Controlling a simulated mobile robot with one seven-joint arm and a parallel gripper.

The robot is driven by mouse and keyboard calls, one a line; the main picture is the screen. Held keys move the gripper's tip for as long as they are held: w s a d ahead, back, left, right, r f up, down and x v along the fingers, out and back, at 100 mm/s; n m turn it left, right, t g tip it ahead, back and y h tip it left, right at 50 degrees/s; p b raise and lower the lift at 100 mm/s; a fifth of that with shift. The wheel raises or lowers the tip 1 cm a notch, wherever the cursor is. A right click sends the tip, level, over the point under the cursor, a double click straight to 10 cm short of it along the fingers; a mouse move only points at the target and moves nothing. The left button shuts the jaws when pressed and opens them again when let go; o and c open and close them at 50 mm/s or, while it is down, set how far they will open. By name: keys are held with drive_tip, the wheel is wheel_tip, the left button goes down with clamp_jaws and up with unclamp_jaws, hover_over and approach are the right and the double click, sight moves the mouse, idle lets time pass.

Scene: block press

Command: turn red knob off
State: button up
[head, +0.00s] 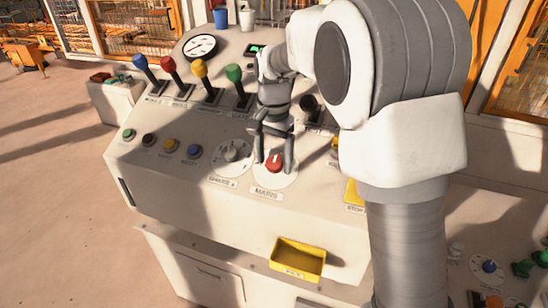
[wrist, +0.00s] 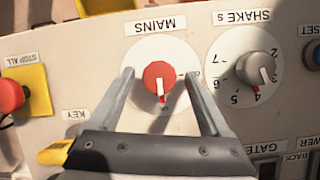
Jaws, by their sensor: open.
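The red knob (head: 275,163) sits on a round white dial labelled MAINS on the sloped console panel. In the wrist view the red knob (wrist: 157,76) has a white pointer mark that runs down toward my gripper's palm. My gripper (head: 274,159) is over the MAINS dial with its fingers apart. In the wrist view my gripper (wrist: 159,75) has one finger on each side of the red knob, with a visible gap on both sides. I cannot tell how far the fingertips are above the dial.
A grey SHAKE knob (head: 232,151) on a numbered dial is left of MAINS. Coloured levers, including a green one (head: 235,75), stand behind. A red STOP ALL button (wrist: 10,95) is on the other side. A yellow tray (head: 297,260) is on the console's front.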

drive_tip(key=shift+c, duration=0.2)
clamp_jaws()
drive_tip(key=shift+r+n+p, duration=0.1)
drive_tip(key=shift+n+p, duration=0.2)
drive_tip(key=n+h+p, duration=0.1)
drive_tip(key=n+p, duration=0.1)
drive_tip(key=n, duration=0.1)
drive_tip(key=shift+a+n+h, duration=0.2)
drive_tip(key=shift+n+h, duration=0.1)
drive_tip(key=shift+h, duration=0.1)
drive_tip(key=n+h, duration=0.1)
drive_tip(key=n, duration=0.3)
drive_tip(key=shift+a+h+p, duration=0.15)
drive_tip(key=shift+h+p, duration=0.2)
drive_tip(key=shift+h, duration=0.05)
drive_tip(key=n, duration=0.2)
drive_tip(key=n+t+h, duration=0.1)
drive_tip(key=n, duration=0.1)
drive_tip(key=shift+a+h, duration=0.1)
drive_tip(key=shift+h, duration=0.2)
drive_tip(key=n, duration=0.2)
drive_tip(key=n+t+h+b, duration=0.1)
drive_tip(key=n, duration=0.1)
drive_tip(key=shift+s+f, duration=0.15)
drive_tip(key=shift+f, duration=0.05)
drive_tip(key=shift+n+t, duration=0.3)
drive_tip(key=shift+n, duration=0.2)
